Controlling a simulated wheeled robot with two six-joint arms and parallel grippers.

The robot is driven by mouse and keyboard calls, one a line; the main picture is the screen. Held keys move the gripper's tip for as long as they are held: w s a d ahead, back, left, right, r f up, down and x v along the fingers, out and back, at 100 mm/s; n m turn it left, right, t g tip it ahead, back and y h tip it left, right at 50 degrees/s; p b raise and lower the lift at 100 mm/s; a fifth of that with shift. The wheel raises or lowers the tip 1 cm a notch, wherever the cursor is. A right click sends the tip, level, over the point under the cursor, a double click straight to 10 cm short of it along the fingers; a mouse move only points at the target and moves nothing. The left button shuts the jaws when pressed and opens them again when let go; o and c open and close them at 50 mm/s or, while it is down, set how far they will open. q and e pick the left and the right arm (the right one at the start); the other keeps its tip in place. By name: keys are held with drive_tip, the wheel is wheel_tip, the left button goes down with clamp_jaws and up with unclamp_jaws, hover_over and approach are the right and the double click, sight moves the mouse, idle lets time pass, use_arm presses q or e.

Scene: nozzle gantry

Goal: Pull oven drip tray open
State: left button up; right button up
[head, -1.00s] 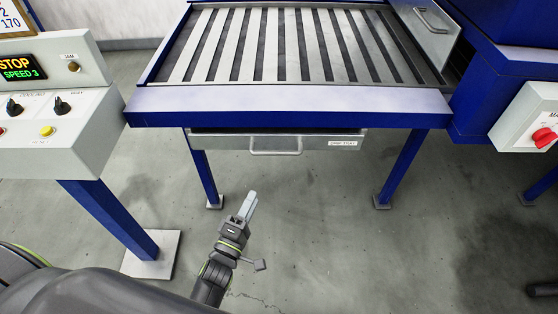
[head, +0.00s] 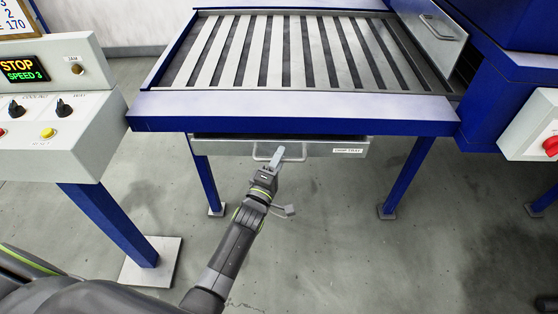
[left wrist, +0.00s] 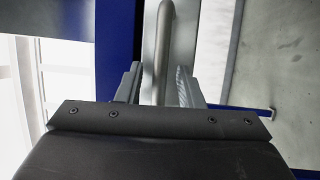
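The drip tray (head: 225,147) is a grey metal drawer under the blue-framed slatted table, with a "DRIP TRAY" label at the right of its front. Its front sits close beneath the table's front edge. Its bar handle (head: 260,155) is at the middle of that front, partly covered by my left gripper (head: 281,153). In the left wrist view the handle bar (left wrist: 164,45) runs between the two fingers of my left gripper (left wrist: 158,82). The fingers are apart, with a visible gap on the bar's left side; contact on the right is unclear. My right gripper is not in view.
The slatted table (head: 290,105) stands above the tray on blue legs. A control panel (head: 50,105) with knobs and a lit display is at the left. The floor in front of the tray is clear.

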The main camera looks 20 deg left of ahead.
use_arm(q)
clamp_jaws()
idle(0.5)
